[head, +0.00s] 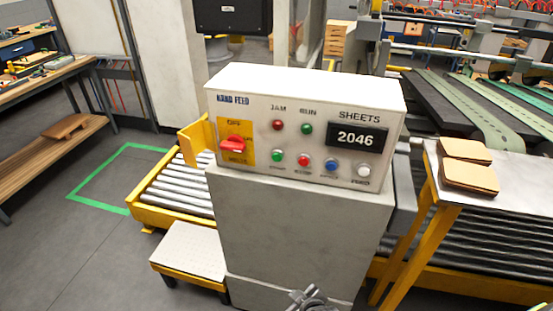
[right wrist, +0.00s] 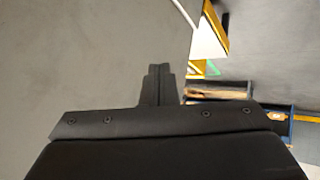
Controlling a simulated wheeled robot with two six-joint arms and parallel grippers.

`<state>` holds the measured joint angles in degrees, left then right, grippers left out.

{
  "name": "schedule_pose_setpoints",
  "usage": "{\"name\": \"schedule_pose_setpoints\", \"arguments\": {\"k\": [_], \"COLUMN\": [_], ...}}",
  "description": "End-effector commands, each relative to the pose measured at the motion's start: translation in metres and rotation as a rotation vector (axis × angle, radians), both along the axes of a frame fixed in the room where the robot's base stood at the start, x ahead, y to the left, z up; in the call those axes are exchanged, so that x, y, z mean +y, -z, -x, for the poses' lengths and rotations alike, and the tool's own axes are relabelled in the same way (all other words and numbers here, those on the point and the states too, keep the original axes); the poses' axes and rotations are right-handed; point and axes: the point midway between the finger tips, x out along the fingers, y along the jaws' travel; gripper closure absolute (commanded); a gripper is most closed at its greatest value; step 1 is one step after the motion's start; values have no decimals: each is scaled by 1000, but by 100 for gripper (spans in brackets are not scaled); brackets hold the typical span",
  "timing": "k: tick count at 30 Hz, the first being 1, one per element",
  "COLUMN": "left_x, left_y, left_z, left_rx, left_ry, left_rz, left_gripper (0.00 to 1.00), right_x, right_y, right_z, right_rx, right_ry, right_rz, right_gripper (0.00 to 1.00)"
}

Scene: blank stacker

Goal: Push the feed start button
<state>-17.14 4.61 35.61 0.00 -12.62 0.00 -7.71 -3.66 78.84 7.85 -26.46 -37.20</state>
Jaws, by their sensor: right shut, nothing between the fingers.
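A grey control box (head: 310,90) marked with a feed label stands on a cabinet in the middle of the head view. Its lower row holds a green button (head: 277,156), a red button (head: 303,160), a blue button (head: 331,164) and a white button (head: 364,170). The small labels are blurred; the green one's seems to read START and the white one's FEED. My right gripper (head: 308,296) shows at the bottom edge, well below the buttons and apart from them. In the right wrist view its fingers (right wrist: 159,80) are together and empty. My left gripper is out of view.
A red rotary switch (head: 232,144) sits left of the buttons, and a display (head: 356,138) reads 2046. A roller conveyor (head: 170,190) lies at left. A side table (head: 430,165) with brown stacks stands at right. The cabinet front (head: 300,225) is bare.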

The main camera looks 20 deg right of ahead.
Motion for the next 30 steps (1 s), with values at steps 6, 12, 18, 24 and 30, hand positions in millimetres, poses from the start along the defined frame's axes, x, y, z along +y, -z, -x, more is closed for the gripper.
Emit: {"name": "schedule_pose_setpoints", "arguments": {"k": [6, 12, 18, 24, 30], "left_x": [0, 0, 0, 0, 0], "left_y": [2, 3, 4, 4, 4], "left_z": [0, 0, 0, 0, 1], "left_rx": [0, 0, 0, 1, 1], "left_ry": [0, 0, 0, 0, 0], "left_rz": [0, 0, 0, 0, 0], "left_gripper": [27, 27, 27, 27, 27], "right_x": [29, 45, 51, 52, 52], "right_y": [-139, -265, -346, -371, -371], "right_z": [-74, -99, -97, -93, -93], "right_rx": [-287, -537, -701, -752, -752], "right_ry": [-140, -235, -280, -293, -292], "right_rz": [88, 203, 297, 331, 331], "right_gripper": [100, 100, 100, 100, 100]}}
